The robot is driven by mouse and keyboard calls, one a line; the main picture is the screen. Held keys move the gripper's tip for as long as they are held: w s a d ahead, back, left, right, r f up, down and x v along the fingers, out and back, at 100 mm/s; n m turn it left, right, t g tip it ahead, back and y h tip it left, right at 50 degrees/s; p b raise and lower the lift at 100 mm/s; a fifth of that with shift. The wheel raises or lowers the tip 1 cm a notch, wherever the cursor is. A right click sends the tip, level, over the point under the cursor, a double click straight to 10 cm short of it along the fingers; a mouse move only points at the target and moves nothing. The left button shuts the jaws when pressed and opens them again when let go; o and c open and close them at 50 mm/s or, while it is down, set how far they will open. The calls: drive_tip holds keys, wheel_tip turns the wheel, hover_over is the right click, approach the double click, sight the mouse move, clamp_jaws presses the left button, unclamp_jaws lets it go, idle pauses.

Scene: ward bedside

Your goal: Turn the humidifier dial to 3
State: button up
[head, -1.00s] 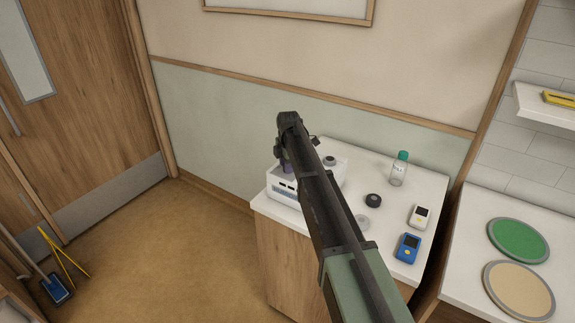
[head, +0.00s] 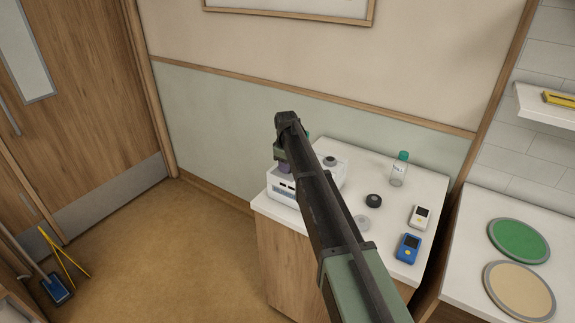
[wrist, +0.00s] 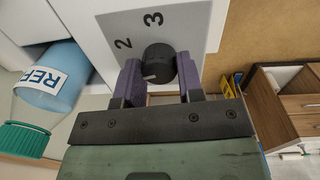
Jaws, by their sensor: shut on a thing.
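The humidifier (head: 283,190) is a white box on the bedside cabinet, partly hidden behind my arm in the head view. In the head view the dial is hidden and the gripper (head: 284,167) is mostly covered.
A black puck (head: 373,200), a white device (head: 419,217) and a blue device (head: 408,248) lie right of my arm.

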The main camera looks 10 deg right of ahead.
drive_tip(key=m, duration=0.5)
drive_tip(key=shift+w+m, duration=0.1)
drive_tip(key=shift+m, duration=0.2)
drive_tip(key=m, duration=1)
drive_tip(key=shift+d+m+g, duration=0.1)
drive_tip(key=shift+m+g, duration=0.3)
drive_tip(key=shift+m, duration=2.2)
drive_tip(key=o, duration=0.9)
